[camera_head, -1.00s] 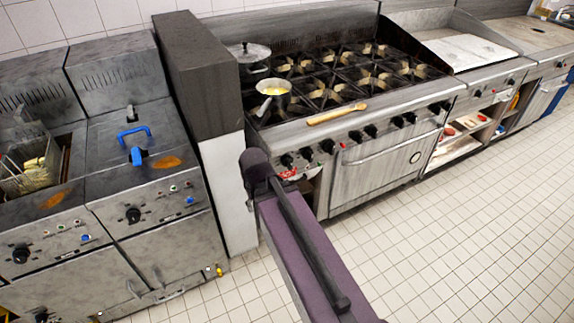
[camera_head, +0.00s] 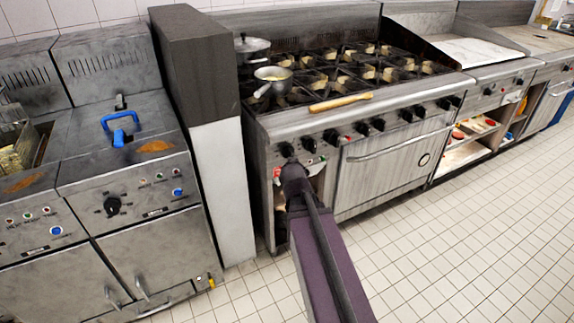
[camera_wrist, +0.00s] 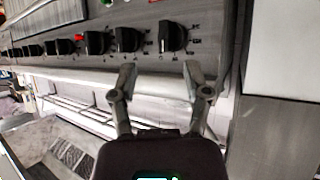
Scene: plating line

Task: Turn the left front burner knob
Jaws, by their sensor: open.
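The gas range's front panel carries a row of black knobs. The leftmost knob (camera_head: 286,149) is at the range's left end, just above my arm's end in the head view. In the wrist view the same end knob (camera_wrist: 172,36) is at the top, with its black grip pointing toward the fingers. My gripper (camera_wrist: 158,72) is open and empty, its two fingertips apart and just below that knob, not around it. A second knob (camera_wrist: 127,39) lies to its left, roughly in line with the left finger. My fingers are hidden in the head view.
A pan (camera_head: 272,74) and a lidded pot (camera_head: 250,48) stand on the burners. A wooden rolling pin (camera_head: 340,102) lies on the front ledge. A tall panel (camera_head: 222,185) and fryers are to the left. The tiled floor in front is clear.

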